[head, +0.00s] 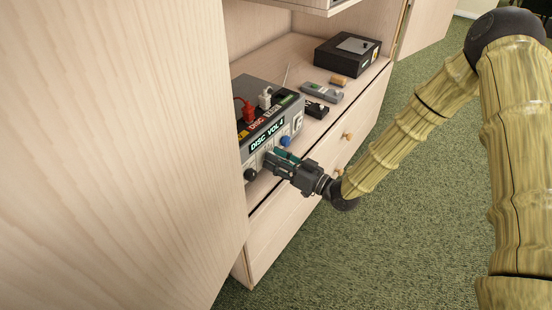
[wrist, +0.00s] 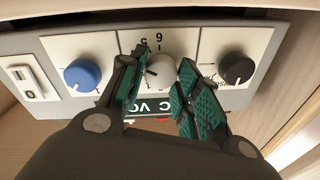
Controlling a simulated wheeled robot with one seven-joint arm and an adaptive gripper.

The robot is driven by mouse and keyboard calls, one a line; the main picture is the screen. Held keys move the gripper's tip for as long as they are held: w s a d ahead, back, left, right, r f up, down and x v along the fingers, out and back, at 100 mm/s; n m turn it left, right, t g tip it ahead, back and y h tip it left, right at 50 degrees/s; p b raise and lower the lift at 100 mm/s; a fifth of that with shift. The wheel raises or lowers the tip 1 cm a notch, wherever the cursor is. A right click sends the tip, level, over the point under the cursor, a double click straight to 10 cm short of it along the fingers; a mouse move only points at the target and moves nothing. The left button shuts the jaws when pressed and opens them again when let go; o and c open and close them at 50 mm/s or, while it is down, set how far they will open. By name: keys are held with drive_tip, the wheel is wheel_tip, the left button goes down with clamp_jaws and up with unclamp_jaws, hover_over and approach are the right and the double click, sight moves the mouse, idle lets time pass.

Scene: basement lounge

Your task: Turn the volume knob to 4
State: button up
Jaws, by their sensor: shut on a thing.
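The grey audio unit (head: 262,85) sits on the cabinet shelf, and its display (head: 266,135) reads "DISC VOL 4". In the wrist view, its front panel appears upside down, with a pale volume knob (wrist: 160,70) in the middle. Some dial digits such as 5 and 6 show beside that knob; others are covered. My gripper (head: 276,162) is at the panel, with its green-padded fingers on either side of the pale knob, shut on it. In the head view the gripper hides this knob.
A blue knob (wrist: 82,75) and a black knob (wrist: 237,68) flank the volume knob closely. Red (head: 248,112) and white (head: 265,98) plugs stand on the unit. A remote (head: 322,92) and a black box (head: 347,52) share the shelf. A wooden door panel (head: 110,150) stands at left.

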idle(0.4)
drive_tip(key=o, duration=1)
drive_tip(key=r+v, duration=0.1)
drive_tip(key=v, duration=1.1)
drive_tip(key=shift+f, duration=0.45)
drive_tip(key=shift+f, duration=0.15)
